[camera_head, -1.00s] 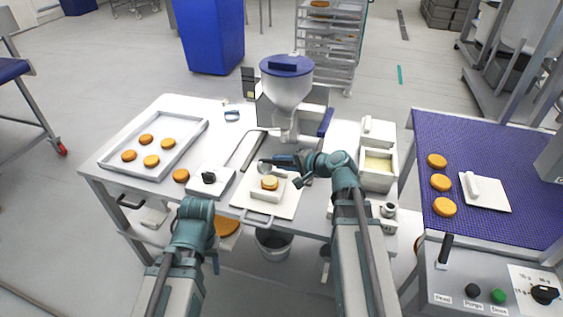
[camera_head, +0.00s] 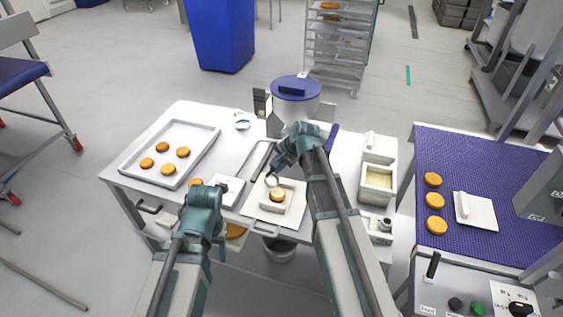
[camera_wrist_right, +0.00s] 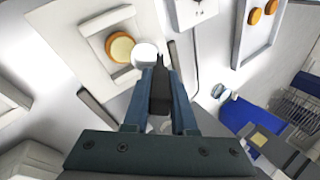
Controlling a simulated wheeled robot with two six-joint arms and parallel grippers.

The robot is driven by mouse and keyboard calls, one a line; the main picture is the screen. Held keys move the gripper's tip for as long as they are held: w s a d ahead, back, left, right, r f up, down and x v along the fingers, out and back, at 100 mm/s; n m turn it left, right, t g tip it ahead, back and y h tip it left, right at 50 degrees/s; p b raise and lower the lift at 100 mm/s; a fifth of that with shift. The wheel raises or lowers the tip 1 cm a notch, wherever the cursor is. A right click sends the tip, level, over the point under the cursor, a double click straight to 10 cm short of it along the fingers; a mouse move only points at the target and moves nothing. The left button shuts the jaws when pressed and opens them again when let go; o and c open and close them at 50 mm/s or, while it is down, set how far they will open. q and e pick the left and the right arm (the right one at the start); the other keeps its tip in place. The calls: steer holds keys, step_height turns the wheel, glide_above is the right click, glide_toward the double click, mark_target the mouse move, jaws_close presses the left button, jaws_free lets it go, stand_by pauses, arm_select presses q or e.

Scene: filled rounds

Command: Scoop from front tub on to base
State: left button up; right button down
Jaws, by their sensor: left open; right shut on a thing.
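My right gripper (camera_head: 280,166) is shut on the dark handle of a scoop (camera_wrist_right: 158,88). The scoop's round pale bowl (camera_wrist_right: 145,53) is beside the base, close to its edge in the right wrist view; I cannot tell what the bowl holds. The base (camera_head: 278,197) is an orange-brown round with a paler top, on a white block on a white board (camera_head: 268,217). It also shows in the right wrist view (camera_wrist_right: 119,48). The front tub (camera_head: 378,181), open with pale yellow filling, stands right of the arm. My left gripper (camera_head: 205,199) is open, its fingers mostly hidden.
A lidded tub (camera_head: 379,147) stands behind the front tub. A tray (camera_head: 190,171) with several rounds lies at the left. A hopper (camera_head: 295,98) stands behind my right arm. A blue belt (camera_head: 480,170) with rounds is at the right, across a gap.

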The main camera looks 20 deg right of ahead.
steer(key=w+g+p, duration=0.1)
steer(key=w+a+r+g+h+p, duration=0.2)
steer(key=shift+w+p, duration=0.3)
steer(key=shift+p, duration=0.05)
steer(key=shift+w+a+r+g, duration=0.15)
steer(key=shift+r+g, duration=0.1)
steer(key=shift+g, duration=0.25)
steer(key=shift+w+a+r+g+h+p, duration=0.1)
steer(key=shift+a+r+g+h+p, duration=0.05)
steer(key=shift+g+h+p, duration=0.35)
